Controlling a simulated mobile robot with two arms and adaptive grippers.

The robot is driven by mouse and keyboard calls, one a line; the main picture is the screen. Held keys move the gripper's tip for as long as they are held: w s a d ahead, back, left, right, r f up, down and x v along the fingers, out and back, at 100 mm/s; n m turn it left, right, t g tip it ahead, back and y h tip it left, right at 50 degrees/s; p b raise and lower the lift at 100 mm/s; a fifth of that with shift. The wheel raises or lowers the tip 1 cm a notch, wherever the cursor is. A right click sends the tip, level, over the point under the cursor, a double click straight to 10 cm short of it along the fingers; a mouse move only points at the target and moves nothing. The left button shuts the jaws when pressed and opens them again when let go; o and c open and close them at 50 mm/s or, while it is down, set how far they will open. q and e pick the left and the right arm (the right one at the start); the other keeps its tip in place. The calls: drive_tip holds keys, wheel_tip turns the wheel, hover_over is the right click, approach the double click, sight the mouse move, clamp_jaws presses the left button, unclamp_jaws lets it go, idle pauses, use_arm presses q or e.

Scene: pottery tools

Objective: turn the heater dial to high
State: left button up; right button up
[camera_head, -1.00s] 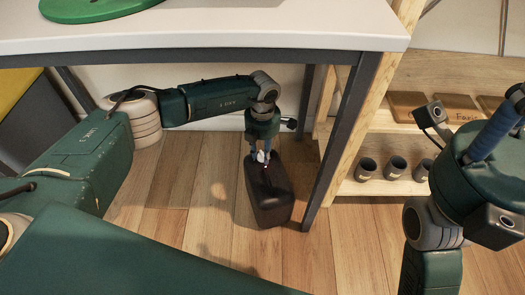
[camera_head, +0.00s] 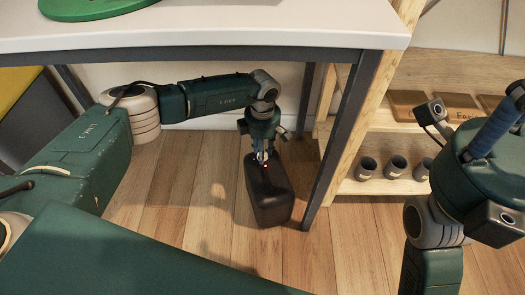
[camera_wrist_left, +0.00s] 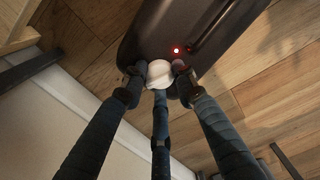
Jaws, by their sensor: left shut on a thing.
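The heater (camera_head: 269,198) is a dark, rounded box standing on the wood floor under the table. It also shows in the left wrist view (camera_wrist_left: 150,32), with a small red light lit on its top. The white round dial (camera_wrist_left: 159,74) sits on the heater near one end of the top, and its marks cannot be read. My left gripper (camera_head: 262,156) is above the heater's far end, with its fingers around the dial. In the left wrist view my left gripper (camera_wrist_left: 158,78) is shut on the dial. My right arm is at the right; its fingertips are not clearly seen.
A white table (camera_head: 200,34) with dark legs is above my left arm. One table leg (camera_head: 335,150) stands just right of the heater. A wooden shelf (camera_head: 375,187) with several small cups is at the right. Bare floor lies left of the heater.

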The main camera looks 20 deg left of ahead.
idle(0.3)
use_arm(q)
drive_tip(key=o, duration=1.2)
drive_tip(key=shift+c, duration=0.2)
drive_tip(key=shift+r, duration=0.2)
wheel_tip(320, 180, up, 7)
drive_tip(key=shift+r, duration=0.1)
